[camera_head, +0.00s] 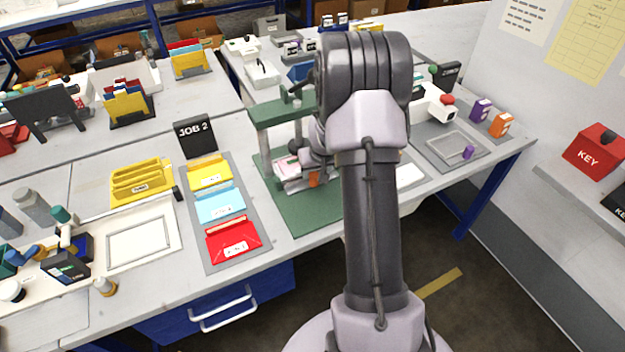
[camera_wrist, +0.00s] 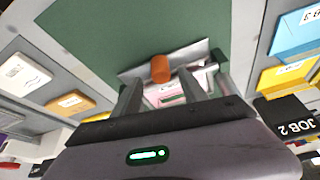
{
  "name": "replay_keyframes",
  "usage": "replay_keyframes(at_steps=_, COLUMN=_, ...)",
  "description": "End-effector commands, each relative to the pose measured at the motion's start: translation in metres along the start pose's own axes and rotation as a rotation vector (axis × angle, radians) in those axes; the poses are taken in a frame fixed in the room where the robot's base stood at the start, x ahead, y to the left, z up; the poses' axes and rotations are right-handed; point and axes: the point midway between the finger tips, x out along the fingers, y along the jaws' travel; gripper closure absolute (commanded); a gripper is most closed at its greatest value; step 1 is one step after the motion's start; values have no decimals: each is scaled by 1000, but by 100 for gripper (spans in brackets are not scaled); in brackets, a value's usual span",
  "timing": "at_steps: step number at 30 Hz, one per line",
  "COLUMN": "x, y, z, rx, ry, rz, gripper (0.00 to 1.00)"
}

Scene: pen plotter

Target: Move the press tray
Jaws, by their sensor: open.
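The press tray is a flat grey metal piece with an orange knob (camera_wrist: 160,69) on its front edge. In the wrist view its edge (camera_wrist: 190,56) lies over the green press base, with pink and white material beside it. My gripper (camera_wrist: 176,82) is open, its two fingers apart on either side of the knob, which sits just past the fingertips. I cannot tell if they touch. In the head view the orange knob (camera_head: 314,180) shows low beside my arm, which hides most of the tray and gripper. The green press (camera_head: 283,113) stands over it.
Left of the press a grey board holds yellow, blue and red (camera_head: 233,239) folders, with a black JOB 2 sign (camera_head: 194,137) behind. Right of my arm are a grey tray (camera_head: 455,146) and purple and orange boxes. The front of the green base (camera_head: 310,216) is bare.

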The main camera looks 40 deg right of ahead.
Motion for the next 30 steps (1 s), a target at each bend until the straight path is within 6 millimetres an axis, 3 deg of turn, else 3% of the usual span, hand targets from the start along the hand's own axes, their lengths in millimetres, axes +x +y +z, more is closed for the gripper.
replay_keyframes(at_steps=1, x=13, y=0, z=2, rx=-1, ry=-1, rz=0, gripper=50)
replay_keyframes(at_steps=6, x=35, y=0, z=0, rx=-1, ry=0, rz=0, gripper=50)
replay_keyframes(at_steps=17, x=41, y=0, z=0, rx=-1, ry=0, rz=0, gripper=50)
replay_keyframes(at_steps=18, x=41, y=0, z=0, rx=-1, ry=0, rz=0, gripper=52)
replay_keyframes(at_steps=25, x=41, y=0, z=0, rx=-1, ry=0, rz=0, gripper=97)
replay_keyframes(at_steps=30, x=41, y=0, z=0, rx=-1, ry=0, rz=0, gripper=100)
